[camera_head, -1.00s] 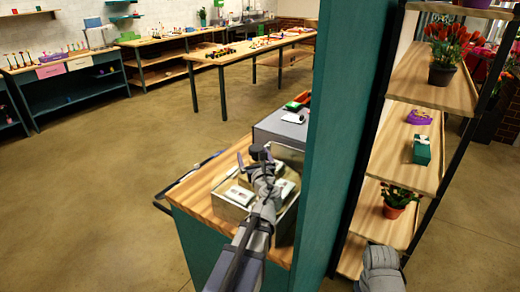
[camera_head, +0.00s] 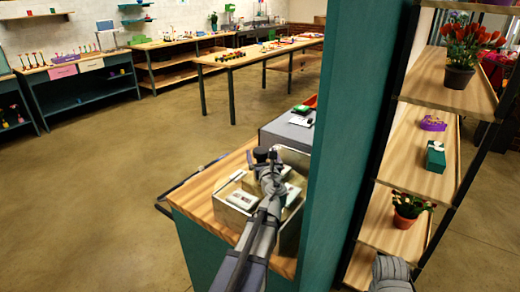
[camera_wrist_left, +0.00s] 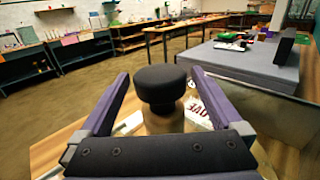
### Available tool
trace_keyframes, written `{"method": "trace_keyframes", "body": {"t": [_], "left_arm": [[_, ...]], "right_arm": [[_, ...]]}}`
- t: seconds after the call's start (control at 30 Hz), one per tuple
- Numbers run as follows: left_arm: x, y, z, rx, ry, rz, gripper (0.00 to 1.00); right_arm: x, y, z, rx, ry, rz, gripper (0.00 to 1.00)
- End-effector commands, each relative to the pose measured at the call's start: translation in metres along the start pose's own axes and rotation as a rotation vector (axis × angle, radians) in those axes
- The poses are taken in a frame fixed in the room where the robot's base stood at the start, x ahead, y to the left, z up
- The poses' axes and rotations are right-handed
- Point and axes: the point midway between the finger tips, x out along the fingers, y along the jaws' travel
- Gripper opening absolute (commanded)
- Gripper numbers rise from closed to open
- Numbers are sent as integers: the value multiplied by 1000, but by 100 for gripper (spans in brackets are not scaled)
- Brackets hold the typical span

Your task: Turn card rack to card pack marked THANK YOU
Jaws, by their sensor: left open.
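The card rack (camera_head: 238,199) is a pale box-like stand on the wooden counter, with white card packs (camera_head: 243,200) on its sides. A round black knob (camera_wrist_left: 160,84) tops it in the left wrist view. My left gripper (camera_head: 265,156) is over the rack. Its purple fingers are open (camera_wrist_left: 160,76), one on each side of the knob, with gaps visible. A card right of the knob shows red letters that look like LOVE (camera_wrist_left: 201,109). I cannot see a THANK YOU marking. My arm hides part of the rack.
A grey box (camera_head: 290,130) stands behind the rack on the counter (camera_head: 205,190). A teal upright panel (camera_head: 345,150) is close on the right. Shelves with a potted red flower (camera_head: 461,65) and a green gift box (camera_head: 435,157) stand beyond it. Open floor lies left.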

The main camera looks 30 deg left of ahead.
Motion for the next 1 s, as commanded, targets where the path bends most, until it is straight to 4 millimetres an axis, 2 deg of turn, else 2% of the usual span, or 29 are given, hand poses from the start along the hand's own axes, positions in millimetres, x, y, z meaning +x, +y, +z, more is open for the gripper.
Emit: {"method": "trace_keyframes", "body": {"t": [0.03,0.2,0.3,0.53,1.0], "left_arm": [[12,-2,0,0,0,1,100],[36,-1,0,0,0,1,100],[42,-1,0,0,0,0,100],[41,0,0,0,0,-1,100],[41,0,0,0,0,-1,48]], "right_arm": [[0,0,0,0,0,0,50],[0,0,0,0,0,0,50],[0,0,0,0,0,0,50],[0,0,0,0,0,0,50],[0,0,0,0,0,0,50]]}}
